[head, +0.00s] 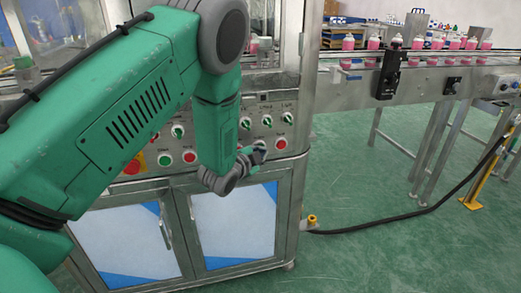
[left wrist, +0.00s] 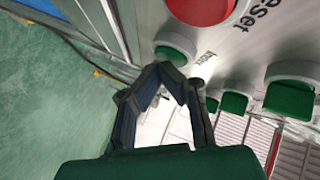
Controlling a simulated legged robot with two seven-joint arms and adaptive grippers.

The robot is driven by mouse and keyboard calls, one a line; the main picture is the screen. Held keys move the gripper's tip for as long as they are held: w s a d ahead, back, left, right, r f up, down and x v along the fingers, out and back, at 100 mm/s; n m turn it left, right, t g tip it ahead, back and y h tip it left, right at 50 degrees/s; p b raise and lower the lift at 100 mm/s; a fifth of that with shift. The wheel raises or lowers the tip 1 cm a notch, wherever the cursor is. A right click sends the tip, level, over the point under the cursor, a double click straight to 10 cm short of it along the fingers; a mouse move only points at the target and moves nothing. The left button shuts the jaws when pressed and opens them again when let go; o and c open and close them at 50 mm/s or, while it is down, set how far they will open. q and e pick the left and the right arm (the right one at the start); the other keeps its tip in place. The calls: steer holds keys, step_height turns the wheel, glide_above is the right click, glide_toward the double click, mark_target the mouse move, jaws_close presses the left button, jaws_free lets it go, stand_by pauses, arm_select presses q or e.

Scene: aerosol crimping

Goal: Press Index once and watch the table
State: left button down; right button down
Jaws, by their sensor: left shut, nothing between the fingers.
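The control panel (head: 215,140) runs along the front of the machine. In the left wrist view a green button (left wrist: 175,48) stands beside the printed word Index. My left gripper (head: 258,152) is at the panel, its fingers shut with nothing held. In the left wrist view its fingertips (left wrist: 168,74) sit close to the lower edge of that green button; I cannot tell whether they touch it. In the head view the gripper hides that button. The machine's table cannot be made out behind my arm and the window frames. My right gripper is out of view.
A red button (left wrist: 203,8) is beside the word Reset. A red button (head: 281,143) is right of my gripper; a green one (head: 165,160), a red one (head: 189,157) and several knobs (head: 246,123) are also close. A conveyor (head: 440,75) with pink bottles extends right.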

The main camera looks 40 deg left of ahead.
arm_select(q)
steer(key=shift+w+a, duration=0.15)
steer(key=shift+a, duration=0.05)
stand_by(0.6)
steer(key=shift+s+d, duration=0.5)
steer(key=shift+d, duration=0.15)
steer(key=s+d+p, duration=0.1)
steer(key=s+d, duration=0.2)
steer(key=shift+s+d, duration=0.15)
steer(key=shift+d, duration=0.25)
stand_by(0.9)
